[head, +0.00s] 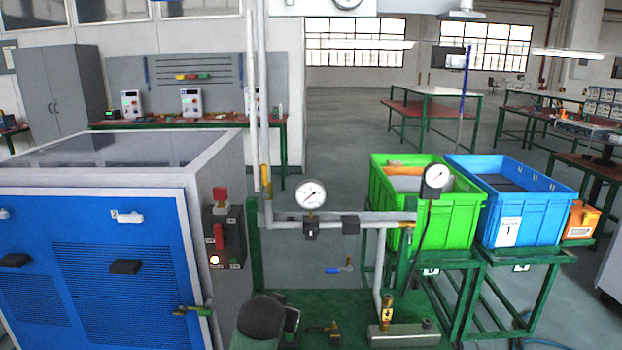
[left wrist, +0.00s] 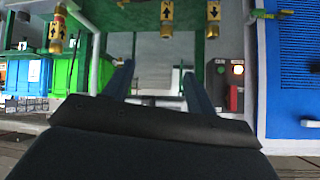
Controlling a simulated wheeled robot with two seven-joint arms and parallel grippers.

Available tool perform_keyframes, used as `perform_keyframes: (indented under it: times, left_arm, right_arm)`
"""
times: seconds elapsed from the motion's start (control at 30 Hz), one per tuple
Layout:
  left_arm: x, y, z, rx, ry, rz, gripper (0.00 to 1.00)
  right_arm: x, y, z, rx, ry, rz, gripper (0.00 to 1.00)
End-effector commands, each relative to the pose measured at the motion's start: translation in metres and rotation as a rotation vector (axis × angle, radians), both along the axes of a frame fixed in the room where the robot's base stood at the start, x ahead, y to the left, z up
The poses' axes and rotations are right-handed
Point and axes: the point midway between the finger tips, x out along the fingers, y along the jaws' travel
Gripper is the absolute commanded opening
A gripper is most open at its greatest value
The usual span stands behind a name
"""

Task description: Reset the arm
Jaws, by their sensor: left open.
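My left gripper (left wrist: 158,70) shows in the left wrist view, its two dark fingers apart with nothing held between them. That view is upside down. Beyond the fingers are a green frame and brass valve fittings (left wrist: 166,14) with arrow labels. The blue-doored generator cabinet (head: 118,262) stands at the left of the head view, and in the left wrist view it is at the right (left wrist: 290,70). I cannot make out the left gripper in the head view. My right gripper is in neither view.
A pipe rig with a round gauge (head: 310,194) and a second gauge (head: 436,176) stands mid-view. A green crate (head: 445,217) and a blue crate (head: 530,219) stand on green stands at the right. Open floor lies behind.

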Motion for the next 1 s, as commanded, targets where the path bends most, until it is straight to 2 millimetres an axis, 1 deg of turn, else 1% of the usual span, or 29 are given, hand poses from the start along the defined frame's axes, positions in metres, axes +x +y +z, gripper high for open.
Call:
perform_keyframes:
  times: [0.03, 0.1, 0.3, 0.6, 0.67, 0.8, 0.87, 0.9, 1.0]
  left_arm:
    - [-0.021, 0.004, -0.012, -0.022, 0.037, 0.0, 0.56]
    - [-0.047, 0.01, -0.027, -0.048, 0.081, -0.001, 0.56]
    - [-0.117, 0.024, -0.064, -0.09, 0.191, -0.012, 0.56]
    - [-0.211, 0.043, -0.115, -0.119, 0.319, -0.009, 0.56]
    - [-0.229, 0.048, -0.125, -0.118, 0.347, -0.003, 0.56]
    - [-0.273, 0.057, -0.154, -0.111, 0.425, 0.011, 0.56]
    - [-0.293, 0.06, -0.167, -0.108, 0.464, 0.016, 0.56]
    - [-0.306, 0.061, -0.177, -0.105, 0.49, 0.019, 0.56]
    - [-0.339, 0.064, -0.197, -0.099, 0.555, 0.024, 0.56]
  right_arm:
    - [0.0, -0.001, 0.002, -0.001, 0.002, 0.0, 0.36]
    - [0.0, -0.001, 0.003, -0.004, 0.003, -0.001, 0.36]
    - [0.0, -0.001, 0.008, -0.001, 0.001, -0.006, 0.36]
    - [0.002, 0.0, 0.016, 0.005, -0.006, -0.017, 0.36]
    - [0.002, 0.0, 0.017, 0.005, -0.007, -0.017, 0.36]
    - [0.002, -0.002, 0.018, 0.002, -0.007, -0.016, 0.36]
    - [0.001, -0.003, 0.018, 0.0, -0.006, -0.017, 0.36]
    - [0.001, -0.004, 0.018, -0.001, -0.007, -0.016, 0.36]
    - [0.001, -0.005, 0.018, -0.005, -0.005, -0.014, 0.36]
